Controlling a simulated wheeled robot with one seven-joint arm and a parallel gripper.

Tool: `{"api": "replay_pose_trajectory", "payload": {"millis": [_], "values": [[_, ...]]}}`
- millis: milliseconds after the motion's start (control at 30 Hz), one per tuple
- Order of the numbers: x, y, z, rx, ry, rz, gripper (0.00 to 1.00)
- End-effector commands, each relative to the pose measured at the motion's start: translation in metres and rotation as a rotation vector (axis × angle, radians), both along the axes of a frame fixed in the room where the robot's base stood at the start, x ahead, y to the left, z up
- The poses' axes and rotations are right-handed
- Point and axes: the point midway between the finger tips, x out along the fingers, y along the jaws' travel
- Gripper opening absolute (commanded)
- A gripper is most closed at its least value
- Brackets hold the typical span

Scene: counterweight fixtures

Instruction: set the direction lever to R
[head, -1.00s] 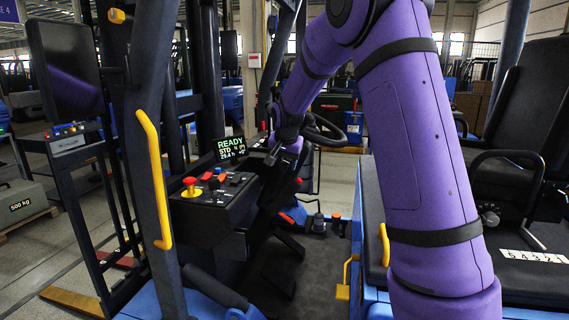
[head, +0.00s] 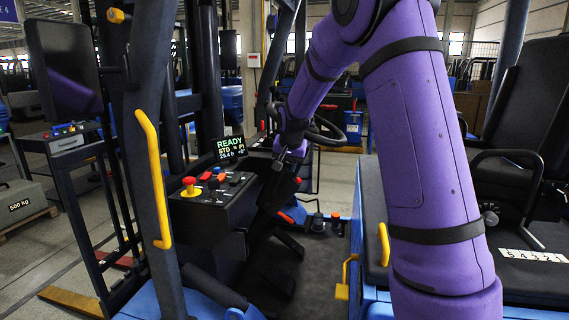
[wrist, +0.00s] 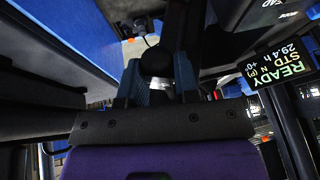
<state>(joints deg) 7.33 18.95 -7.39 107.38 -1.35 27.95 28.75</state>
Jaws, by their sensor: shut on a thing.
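The direction lever shows in the wrist view as a dark round knob (wrist: 155,62) between my gripper's two bluish fingers (wrist: 158,80). My gripper is shut on this knob. In the head view my gripper (head: 288,158) is small and dark beside the steering column, and the lever itself is hidden there. The display (head: 230,147) on the console reads READY, STD and 29.4 h. In the wrist view the display (wrist: 278,65) appears turned, with an N and a bracketed P on its lines.
The steering wheel (head: 325,132) is close behind my gripper. The console (head: 212,195) with a red mushroom button (head: 190,186) stands to the left. A yellow grab handle (head: 153,180) is on the front post. The seat (head: 520,210) is at the right.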

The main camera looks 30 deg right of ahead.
Motion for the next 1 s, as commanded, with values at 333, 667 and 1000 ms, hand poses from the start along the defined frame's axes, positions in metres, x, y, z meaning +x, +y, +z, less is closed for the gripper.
{"api": "replay_pose_trajectory", "payload": {"millis": [333,667,1000], "values": [[-0.002,-0.003,-0.001,-0.011,-0.011,0.027,0.0],[-0.002,-0.003,-0.001,-0.01,-0.01,0.026,0.55],[-0.012,0.0,0.02,-0.011,-0.013,0.026,0.55]]}}
